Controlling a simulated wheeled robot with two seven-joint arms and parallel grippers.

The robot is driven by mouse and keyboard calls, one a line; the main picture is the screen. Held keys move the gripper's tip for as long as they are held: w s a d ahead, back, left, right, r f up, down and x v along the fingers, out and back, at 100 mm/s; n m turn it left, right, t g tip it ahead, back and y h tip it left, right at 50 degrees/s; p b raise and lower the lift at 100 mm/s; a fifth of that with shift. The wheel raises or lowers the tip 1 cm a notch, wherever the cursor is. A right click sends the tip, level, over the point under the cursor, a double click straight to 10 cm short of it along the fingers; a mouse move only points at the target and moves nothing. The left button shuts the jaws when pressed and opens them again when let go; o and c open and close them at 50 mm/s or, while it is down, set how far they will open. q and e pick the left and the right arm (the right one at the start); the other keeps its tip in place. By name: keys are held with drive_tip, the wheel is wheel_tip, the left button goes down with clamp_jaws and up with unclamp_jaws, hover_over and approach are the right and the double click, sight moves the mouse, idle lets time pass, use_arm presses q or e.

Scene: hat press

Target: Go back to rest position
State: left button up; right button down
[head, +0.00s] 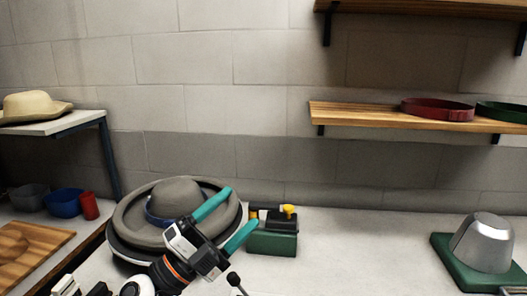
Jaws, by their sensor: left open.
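My left gripper (240,213) comes in from the bottom left of the head view. Its two teal fingers are spread apart and nothing shows between them. The gripper and wrist hide the hat's front right part. I cannot tell whether the gripper touches the hat. My right gripper is not in view.
A green box (272,243) with a black and yellow part is right of the hat. A metal dome (483,243) on a green base stands far right. A beige hat (35,106) is on a left shelf. Hat bands (438,109) lie on the wooden shelf. The middle right counter is clear.

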use_arm(q)
drive_tip(key=s+a+f+n+t+y, duration=0.1)
drive_tip(key=s+a+f+n+y, duration=0.1)
drive_tip(key=a+f+n+y, duration=0.7)
drive_tip(key=s+a+f+n+y, duration=0.2)
drive_tip(key=a+f+n+y, duration=0.3)
drive_tip(key=f+n+y, duration=0.75)
drive_tip(key=s+a+f+n+g+h, duration=0.1)
drive_tip(key=s+f+n+g, duration=0.1)
drive_tip(key=s+f+g, duration=0.7)
drive_tip(key=s+f+n+g+h, duration=0.1)
drive_tip(key=s+f+n+g, duration=0.1)
drive_tip(key=s+f, duration=0.8)
drive_tip(key=s+f+g+b, duration=0.1)
drive_tip(key=s+f, duration=0.2)
drive_tip(key=f, duration=1.1)
drive_tip(key=s+f+g+b, duration=0.1)
drive_tip(key=s+f, duration=0.1)
drive_tip(key=f, duration=1.1)
drive_tip(key=s+a+f, duration=0.3)
drive_tip(key=s+f, duration=1.2)
drive_tip(key=shift+s+f+g+b, duration=0.15)
drive_tip(key=shift+s+g+b, duration=0.05)
drive_tip(key=shift+g+b, duration=0.2)
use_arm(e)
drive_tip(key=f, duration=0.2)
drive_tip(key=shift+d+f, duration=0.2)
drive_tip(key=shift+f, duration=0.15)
